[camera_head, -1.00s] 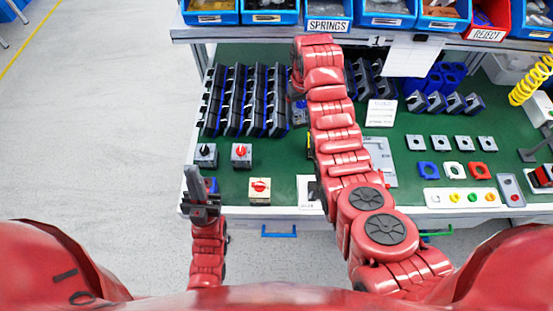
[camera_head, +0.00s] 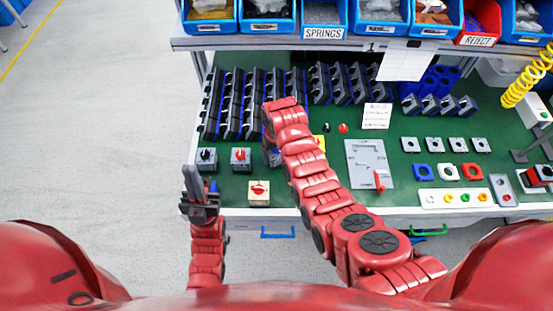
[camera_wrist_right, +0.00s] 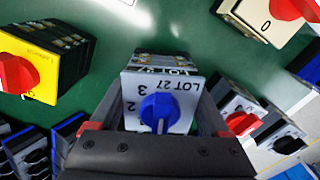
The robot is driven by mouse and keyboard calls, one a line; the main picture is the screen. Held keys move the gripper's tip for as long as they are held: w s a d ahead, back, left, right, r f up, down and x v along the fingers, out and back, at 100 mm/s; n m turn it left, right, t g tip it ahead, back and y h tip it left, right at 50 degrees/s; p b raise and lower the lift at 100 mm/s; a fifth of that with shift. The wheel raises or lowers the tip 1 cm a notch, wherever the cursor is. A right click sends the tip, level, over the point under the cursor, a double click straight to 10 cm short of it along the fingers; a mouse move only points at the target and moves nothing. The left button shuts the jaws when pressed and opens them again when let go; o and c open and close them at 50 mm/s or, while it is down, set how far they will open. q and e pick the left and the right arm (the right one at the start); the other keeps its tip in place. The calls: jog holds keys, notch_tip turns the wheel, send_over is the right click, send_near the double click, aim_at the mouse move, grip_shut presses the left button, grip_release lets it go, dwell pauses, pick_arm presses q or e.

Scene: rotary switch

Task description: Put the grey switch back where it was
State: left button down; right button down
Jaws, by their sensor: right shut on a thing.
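The grey switch (camera_wrist_right: 157,100), with a blue knob and a face marked "LOT 27", is between the fingers of my right gripper (camera_wrist_right: 160,118) in the right wrist view. The right gripper is shut on it. In the head view only a small part of the switch (camera_head: 276,158) shows beside my right arm, over the green mat; the arm hides most of the gripper. I cannot tell whether the switch touches the mat. My left gripper (camera_head: 197,185) is at the table's front left edge, away from the switch; its jaw opening is unclear.
Two grey switches, one black-knobbed (camera_head: 206,158) and one red-knobbed (camera_head: 240,158), stand to the left. A cream red-knobbed box (camera_head: 258,193) is near the front edge. A yellow switch (camera_head: 320,143) is right of my gripper. Racks of dark modules (camera_head: 228,100) stand behind.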

jog(key=shift+s+f, duration=0.1)
jog(key=shift+f, duration=0.2)
jog(key=shift+f+p, duration=0.45)
jog(key=shift+f, duration=0.9)
